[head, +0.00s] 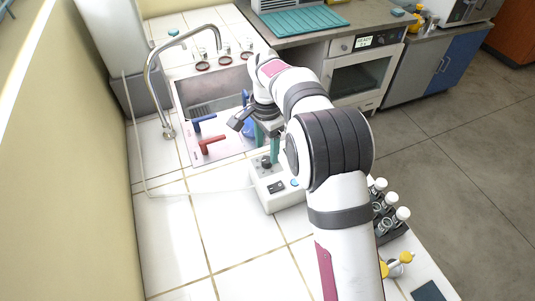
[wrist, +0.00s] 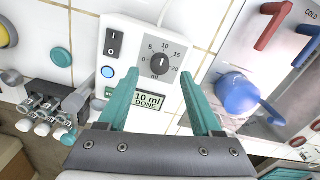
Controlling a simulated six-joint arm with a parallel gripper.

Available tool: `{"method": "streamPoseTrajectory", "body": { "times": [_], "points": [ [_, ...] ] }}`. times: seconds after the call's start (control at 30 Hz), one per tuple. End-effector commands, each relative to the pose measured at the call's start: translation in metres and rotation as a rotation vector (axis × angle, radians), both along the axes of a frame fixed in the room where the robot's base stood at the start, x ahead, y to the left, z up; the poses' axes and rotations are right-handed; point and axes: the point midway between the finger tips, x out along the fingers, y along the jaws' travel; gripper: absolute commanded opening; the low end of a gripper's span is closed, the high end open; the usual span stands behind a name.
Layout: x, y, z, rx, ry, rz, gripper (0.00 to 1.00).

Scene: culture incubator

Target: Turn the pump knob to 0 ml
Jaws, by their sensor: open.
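The pump (head: 279,197) is a white box on the tiled counter, in front of the sink. The knob's white mark points up, near 10. The display (wrist: 149,100) below it reads "10 ml DONE". My gripper (wrist: 158,75) is open, with its teal fingertips on either side of the knob and visible gaps to it. In the head view my gripper (head: 269,148) is over the pump's knob end, partly hidden by my arm.
The sink (head: 187,125) with red (head: 211,143) and blue handles lies behind the pump. A rack of white-capped tubes (head: 388,215) stands to its right. A thin hose (head: 137,150) runs along the counter. Bare tiles (head: 180,235) lie to the left and in front.

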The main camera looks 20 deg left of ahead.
Motion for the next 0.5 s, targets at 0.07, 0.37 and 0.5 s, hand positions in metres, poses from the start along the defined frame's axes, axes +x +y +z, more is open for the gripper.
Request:
{"method": "streamPoseTrajectory", "body": {
  "times": [0.07, 0.37, 0.5],
  "points": [
    [-0.001, 0.000, -0.017, -0.001, 0.002, 0.000, 0.66],
    [0.000, 0.000, -0.043, 0.001, -0.001, 0.000, 0.66],
    [0.000, 0.000, -0.043, 0.001, -0.001, 0.000, 0.66]
  ]
}}
